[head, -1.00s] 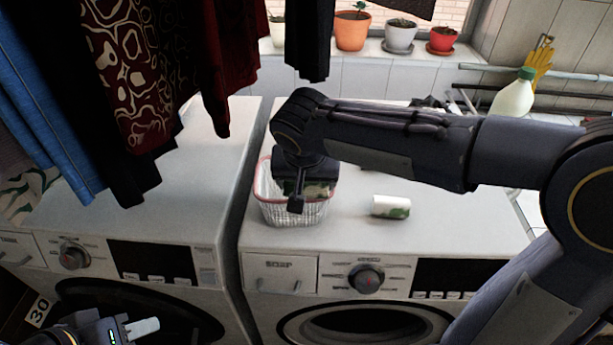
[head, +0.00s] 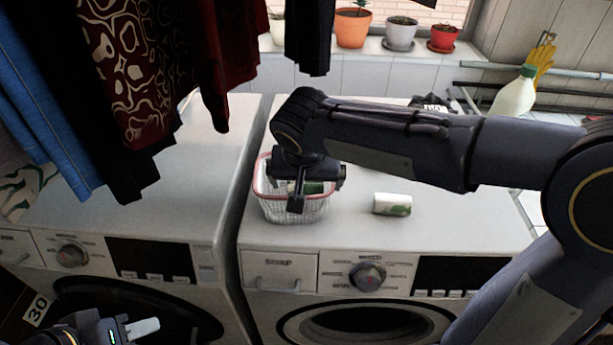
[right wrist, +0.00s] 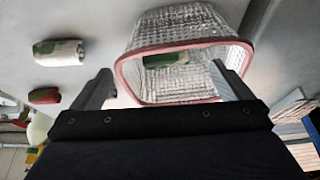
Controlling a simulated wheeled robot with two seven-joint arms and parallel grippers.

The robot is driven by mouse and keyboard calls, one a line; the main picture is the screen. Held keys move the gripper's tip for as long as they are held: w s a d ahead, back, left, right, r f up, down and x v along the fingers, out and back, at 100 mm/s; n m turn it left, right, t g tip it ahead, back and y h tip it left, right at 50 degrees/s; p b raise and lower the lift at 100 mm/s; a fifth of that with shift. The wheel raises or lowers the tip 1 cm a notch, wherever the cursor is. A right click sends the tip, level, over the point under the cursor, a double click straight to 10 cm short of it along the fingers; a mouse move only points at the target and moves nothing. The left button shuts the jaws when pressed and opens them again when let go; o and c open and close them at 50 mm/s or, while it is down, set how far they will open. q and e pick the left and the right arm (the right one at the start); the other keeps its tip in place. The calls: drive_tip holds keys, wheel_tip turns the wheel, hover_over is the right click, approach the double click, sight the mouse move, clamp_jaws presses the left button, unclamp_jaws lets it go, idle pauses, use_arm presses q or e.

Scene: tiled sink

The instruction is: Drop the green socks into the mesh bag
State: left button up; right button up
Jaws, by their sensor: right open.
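The mesh bag (head: 290,210) is a clear, basket-like mesh with a pink rim, standing on the right washing machine; it also shows in the right wrist view (right wrist: 190,95). A green and white rolled sock bundle (right wrist: 166,60) lies inside it, partly seen in the head view (head: 312,187). A second white and green bundle (head: 392,204) lies on the machine top to the right of the bag, also in the right wrist view (right wrist: 58,52). My right gripper (head: 296,204) is open and empty above the bag. My left gripper (head: 142,328) is only partly in view at bottom left.
A red bundle (right wrist: 45,96) lies farther off in the right wrist view. Clothes (head: 130,70) hang at upper left. A white bottle (head: 514,92) and potted plants (head: 352,28) stand behind. The left machine top (head: 190,170) is clear.

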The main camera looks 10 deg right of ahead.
drive_tip(key=shift+r+p, duration=0.3)
drive_tip(key=shift+r, duration=0.05)
drive_tip(key=shift+r+p, duration=0.5)
drive_tip(key=shift+p, duration=0.05)
drive_tip(key=b+v, duration=0.1)
drive_tip(key=v, duration=1)
drive_tip(key=s+d+f+n+y, duration=0.1)
drive_tip(key=s+d+f+y, duration=0.2)
drive_tip(key=s+d+f, duration=0.6)
drive_tip(key=s+d+f+t+y, duration=0.1)
drive_tip(key=s+d+f+y, duration=0.1)
drive_tip(key=s+f, duration=0.5)
drive_tip(key=shift+s, duration=0.5)
